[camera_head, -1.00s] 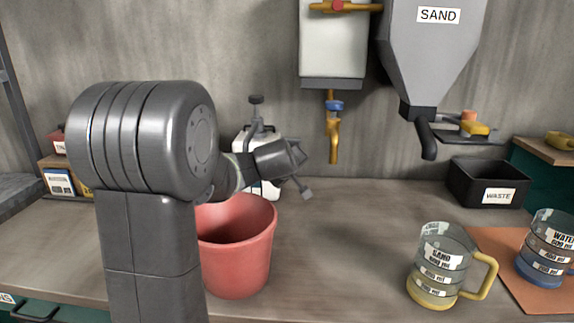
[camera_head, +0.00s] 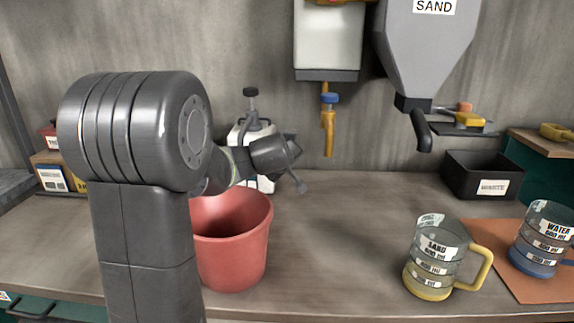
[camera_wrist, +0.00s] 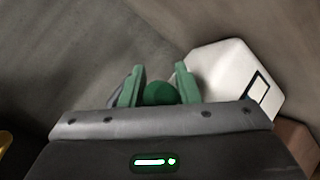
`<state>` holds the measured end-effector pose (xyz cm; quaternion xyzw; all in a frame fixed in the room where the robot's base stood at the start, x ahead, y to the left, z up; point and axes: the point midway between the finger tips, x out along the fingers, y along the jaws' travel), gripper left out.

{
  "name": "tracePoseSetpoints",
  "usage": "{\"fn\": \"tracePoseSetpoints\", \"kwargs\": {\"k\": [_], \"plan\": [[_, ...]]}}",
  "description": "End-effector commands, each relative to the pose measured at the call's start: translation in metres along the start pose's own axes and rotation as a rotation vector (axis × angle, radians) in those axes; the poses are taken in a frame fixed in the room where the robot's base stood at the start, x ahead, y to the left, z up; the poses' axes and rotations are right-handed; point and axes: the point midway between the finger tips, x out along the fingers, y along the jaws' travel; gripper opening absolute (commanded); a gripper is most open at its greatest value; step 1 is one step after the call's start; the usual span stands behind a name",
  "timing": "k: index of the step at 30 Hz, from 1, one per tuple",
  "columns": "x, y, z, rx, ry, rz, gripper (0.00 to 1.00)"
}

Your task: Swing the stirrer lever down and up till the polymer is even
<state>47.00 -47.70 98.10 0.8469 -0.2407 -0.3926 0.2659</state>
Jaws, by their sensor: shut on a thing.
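The white jug (camera_head: 266,184) stands at the back of the bench behind my arm, with a dark knob (camera_head: 251,92) on top. In the wrist view the white jug (camera_wrist: 232,80) is at the right, with a dark-edged label. My gripper (camera_head: 290,152) is in front of the jug's right side, above the bench. In the wrist view the green fingers of my gripper (camera_wrist: 160,84) are shut on a round dark-green knob (camera_wrist: 160,93), which I take as the stirrer lever's end. The rest of the lever and the polymer inside are hidden.
A red bucket (camera_head: 236,250) stands below my arm. A sand jug (camera_head: 430,275) and a water jug (camera_head: 540,245) stand at the right, near a black waste bin (camera_head: 482,178). A brass tap (camera_head: 328,135) and the sand hopper (camera_head: 425,50) hang above. The bench middle is clear.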

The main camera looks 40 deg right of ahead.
Motion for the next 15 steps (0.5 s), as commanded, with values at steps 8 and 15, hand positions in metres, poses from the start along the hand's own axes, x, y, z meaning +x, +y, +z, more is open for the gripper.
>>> {"fn": "tracePoseSetpoints", "kwargs": {"k": [8,15], "plan": [[-0.0014,0.0049,-0.0071,-0.005,0.016,0.011,0.0],[-0.0013,0.0039,-0.0059,-0.004,0.013,0.009,0.5]]}}
